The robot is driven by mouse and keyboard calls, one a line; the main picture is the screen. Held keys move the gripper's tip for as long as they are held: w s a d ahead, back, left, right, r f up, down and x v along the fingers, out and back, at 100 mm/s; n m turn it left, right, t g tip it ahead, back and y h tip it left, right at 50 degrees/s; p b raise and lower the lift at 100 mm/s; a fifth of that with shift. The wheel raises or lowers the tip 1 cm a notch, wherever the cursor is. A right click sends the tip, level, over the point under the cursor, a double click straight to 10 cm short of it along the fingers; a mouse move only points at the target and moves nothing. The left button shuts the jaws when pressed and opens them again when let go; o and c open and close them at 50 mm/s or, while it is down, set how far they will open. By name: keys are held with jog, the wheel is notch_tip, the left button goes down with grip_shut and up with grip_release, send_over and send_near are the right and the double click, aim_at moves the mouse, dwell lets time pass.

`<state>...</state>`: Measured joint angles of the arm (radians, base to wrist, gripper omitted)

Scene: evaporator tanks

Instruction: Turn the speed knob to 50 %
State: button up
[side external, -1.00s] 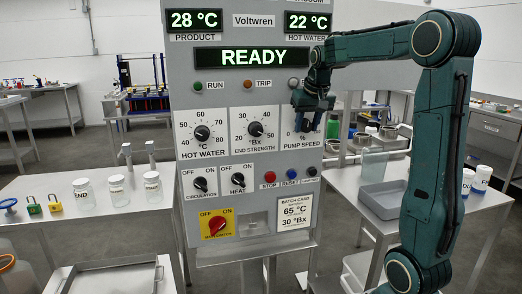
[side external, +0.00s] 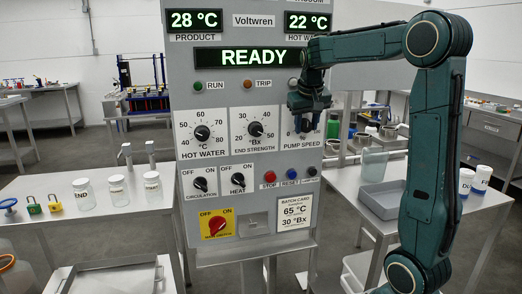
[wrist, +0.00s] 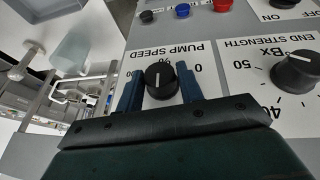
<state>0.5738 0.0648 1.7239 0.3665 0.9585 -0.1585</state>
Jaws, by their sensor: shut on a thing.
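The pump speed knob (wrist: 161,82) is black and round with a white pointer line. It sits between the two blue fingers of my gripper (wrist: 160,73), which is shut on it. In the upside-down wrist view the pointer line runs roughly up and down the picture. In the side view my gripper (side external: 304,123) is in front of the PUMP SPEED dial and covers the knob. The display (side external: 253,57) reads READY.
The end strength knob (side external: 256,129) is beside the pump dial, with the hot water knob (side external: 202,132) farther left. STOP (side external: 269,175) and RESET (side external: 292,173) buttons sit below. A side table with a grey tray (side external: 385,207) stands to the right.

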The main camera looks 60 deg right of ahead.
jog(key=o, duration=1)
jog(key=shift+r, duration=0.1)
jog(key=shift+v, duration=6.75)
jog(key=shift+r, duration=0.1)
